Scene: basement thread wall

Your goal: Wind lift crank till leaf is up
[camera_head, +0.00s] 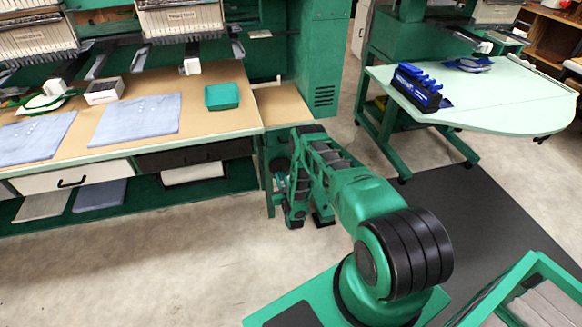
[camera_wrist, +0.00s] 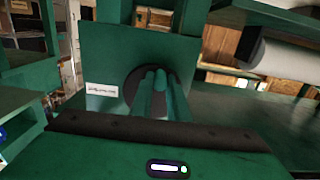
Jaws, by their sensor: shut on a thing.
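My gripper (camera_wrist: 160,95) is shut in the wrist view, its green fingers together in front of a dark round disc (camera_wrist: 134,88). The disc sits on a green plate (camera_wrist: 100,60) with a small white label. What the fingers hold is mostly hidden by them, and the crank handle cannot be made out clearly. In the head view my arm reaches to the right end of the long worktable and hides the crank. A tan leaf (camera_head: 286,106) lies beside the table's right end, seemingly near its level; its exact tilt is hard to tell.
The long worktable (camera_head: 205,119) holds folded blue cloths (camera_head: 137,118) and a green tray (camera_head: 222,96). A pale green table (camera_head: 507,92) with a blue-and-black rack (camera_head: 418,88) stands at right. Floor is clear in front of the worktable. A green-framed cart (camera_head: 535,265) is at lower right.

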